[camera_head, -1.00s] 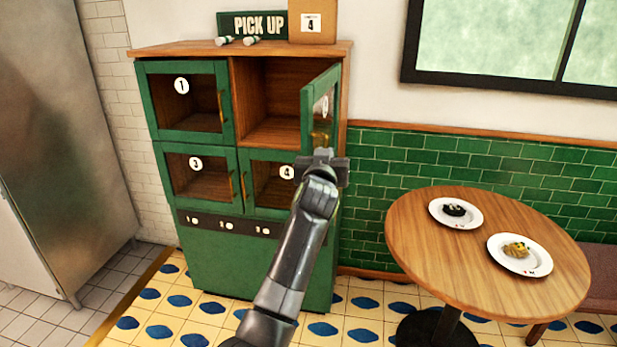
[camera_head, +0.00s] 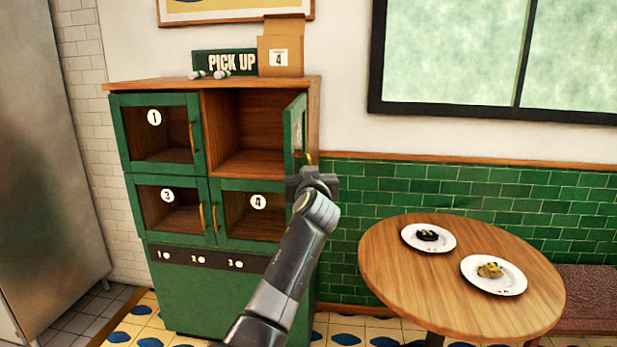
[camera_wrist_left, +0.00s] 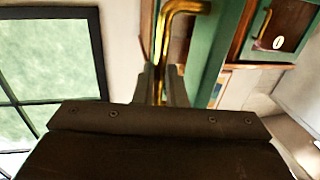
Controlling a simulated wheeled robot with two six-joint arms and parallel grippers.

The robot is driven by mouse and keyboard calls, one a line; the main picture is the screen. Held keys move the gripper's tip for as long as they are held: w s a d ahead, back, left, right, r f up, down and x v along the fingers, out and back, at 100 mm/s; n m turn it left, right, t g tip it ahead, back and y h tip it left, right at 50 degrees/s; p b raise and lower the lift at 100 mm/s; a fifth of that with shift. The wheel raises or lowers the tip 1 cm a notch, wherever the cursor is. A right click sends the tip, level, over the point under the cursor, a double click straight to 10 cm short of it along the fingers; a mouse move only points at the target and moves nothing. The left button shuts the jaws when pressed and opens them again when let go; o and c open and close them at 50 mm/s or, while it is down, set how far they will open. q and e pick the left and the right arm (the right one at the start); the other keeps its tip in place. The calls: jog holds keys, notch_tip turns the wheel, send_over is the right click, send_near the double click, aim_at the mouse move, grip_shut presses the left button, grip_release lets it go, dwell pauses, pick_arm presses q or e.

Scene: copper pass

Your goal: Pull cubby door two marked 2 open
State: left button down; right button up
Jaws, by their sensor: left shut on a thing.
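Cubby door two (camera_head: 293,135), a green-framed glass door at the upper right of the cabinet, stands swung outward, seen nearly edge-on. Its number is hard to read. The cubby behind it (camera_head: 245,130) is open to view and looks empty. My left gripper (camera_head: 312,178) is at the door's lower part, shut on its brass handle (camera_head: 309,158). In the left wrist view, the two fingers (camera_wrist_left: 161,88) close around the lower part of the brass handle (camera_wrist_left: 165,40), beside the green door frame (camera_wrist_left: 220,50). My right gripper is not in view.
Doors 1 (camera_head: 154,135), 3 (camera_head: 168,208) and 4 (camera_head: 248,212) are shut. A PICK UP sign (camera_head: 225,63) and cardboard bag (camera_head: 281,48) stand on top. A round table (camera_head: 400,270) with two plated foods stands to the right. Space between door and window wall is clear.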

pick_arm(q)
jog(key=shift+a+r, duration=0.1)
jog(key=shift+r, duration=0.45)
jog(key=c, duration=1.8)
grip_release()
jog(key=shift+w+f, duration=0.1)
jog(key=o, duration=0.3)
jog(key=shift+w+f, duration=0.3)
jog(key=shift+f, duration=0.1)
jog(key=shift+s, duration=0.1)
jog(key=shift+s, duration=0.15)
